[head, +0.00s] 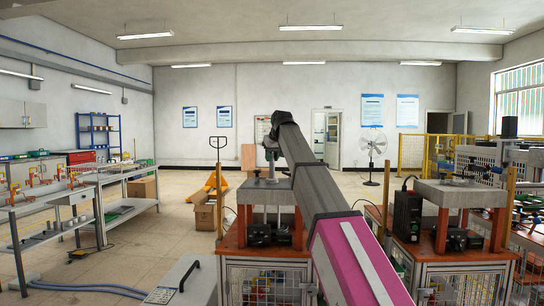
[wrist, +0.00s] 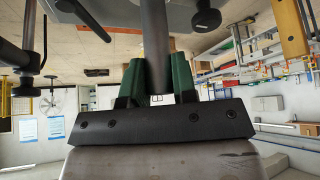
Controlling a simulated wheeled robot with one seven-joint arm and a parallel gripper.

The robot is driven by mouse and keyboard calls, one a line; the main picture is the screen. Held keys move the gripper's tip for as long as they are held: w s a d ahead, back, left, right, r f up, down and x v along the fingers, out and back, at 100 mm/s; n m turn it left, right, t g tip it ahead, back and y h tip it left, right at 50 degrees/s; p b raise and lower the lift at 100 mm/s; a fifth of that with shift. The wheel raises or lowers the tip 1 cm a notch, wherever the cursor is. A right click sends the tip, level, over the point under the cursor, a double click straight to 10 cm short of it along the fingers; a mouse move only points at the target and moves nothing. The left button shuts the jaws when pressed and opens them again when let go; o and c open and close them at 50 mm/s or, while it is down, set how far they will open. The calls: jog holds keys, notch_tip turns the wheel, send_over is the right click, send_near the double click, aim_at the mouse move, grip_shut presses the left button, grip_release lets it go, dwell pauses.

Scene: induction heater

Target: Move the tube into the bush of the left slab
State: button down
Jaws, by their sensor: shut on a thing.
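My gripper (wrist: 157,75) has green fingers closed on both sides of a dark grey tube (wrist: 155,35). The tube runs away from the fingers to the frame edge, in front of a grey slab (wrist: 120,12); its far end is out of sight. In the head view my arm reaches out over the left slab (head: 252,194), and my gripper (head: 271,149) is above it, small and partly hidden by the arm. A short upright piece shows between gripper and slab, too small to tell tube from bush. The right slab (head: 462,194) stands on the other station.
A dark box (head: 407,215) stands by the right slab. A cardboard box (head: 204,212) and a yellow pallet jack (head: 215,180) are on the floor behind.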

jog(key=shift+f, duration=0.95)
jog(key=c, duration=0.8)
grip_release()
jog(key=v, duration=1.1)
jog(key=shift+f, duration=0.1)
